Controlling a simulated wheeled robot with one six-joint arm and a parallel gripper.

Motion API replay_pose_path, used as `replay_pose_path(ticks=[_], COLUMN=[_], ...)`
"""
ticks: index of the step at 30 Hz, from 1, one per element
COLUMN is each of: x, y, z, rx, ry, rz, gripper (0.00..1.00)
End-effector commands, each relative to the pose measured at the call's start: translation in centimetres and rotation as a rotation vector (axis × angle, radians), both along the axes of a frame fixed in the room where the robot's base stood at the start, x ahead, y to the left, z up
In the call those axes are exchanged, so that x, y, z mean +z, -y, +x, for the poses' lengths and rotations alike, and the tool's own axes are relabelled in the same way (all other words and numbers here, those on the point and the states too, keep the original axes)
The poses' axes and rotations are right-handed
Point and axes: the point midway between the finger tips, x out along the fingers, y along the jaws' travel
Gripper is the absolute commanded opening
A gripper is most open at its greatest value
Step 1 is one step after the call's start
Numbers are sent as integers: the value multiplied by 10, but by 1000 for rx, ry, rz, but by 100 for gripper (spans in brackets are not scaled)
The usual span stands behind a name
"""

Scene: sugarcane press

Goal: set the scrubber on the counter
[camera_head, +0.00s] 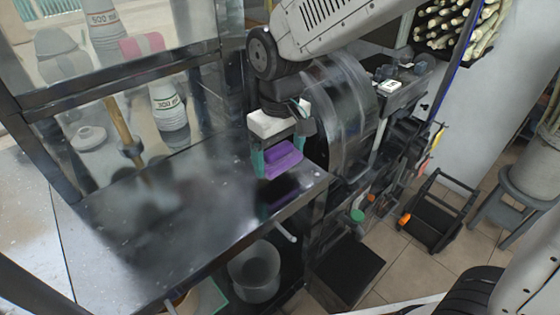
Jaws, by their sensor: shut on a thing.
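The scrubber (283,158) is a purple block near the far right corner of the counter. My gripper (280,153) points down from a white body, with teal fingers on either side of the scrubber, and is shut on it. The counter (150,240) is a dark, glossy surface across the left and middle of the view. A dark patch, shadow or reflection, shows on the counter just below the scrubber. I cannot tell whether the scrubber touches the counter or hangs slightly above it.
Glass panels (130,110) with a dark frame stand along the counter's back. The press machine (345,115) stands right of my gripper. A grey bucket (254,272) sits below the counter. The counter's middle is clear. A black cart (435,210) and grey stool (520,195) stand right.

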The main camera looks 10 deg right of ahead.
Motion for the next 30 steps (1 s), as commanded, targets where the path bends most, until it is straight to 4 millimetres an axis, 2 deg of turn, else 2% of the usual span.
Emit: replay_pose_path(ticks=[5,9,12,22,23,24,30], x=[-2,-25,-36,-39,-38,-38,-38], y=[1,1,1,1,1,1,1], z=[13,11,12,11,11,11,12], rx=[-2,0,0,0,0,0,-1], ry=[-1,-3,-1,0,0,0,1], rz=[-1,-2,-1,0,0,0,1], gripper=[67,67,67,67,94,100,100])
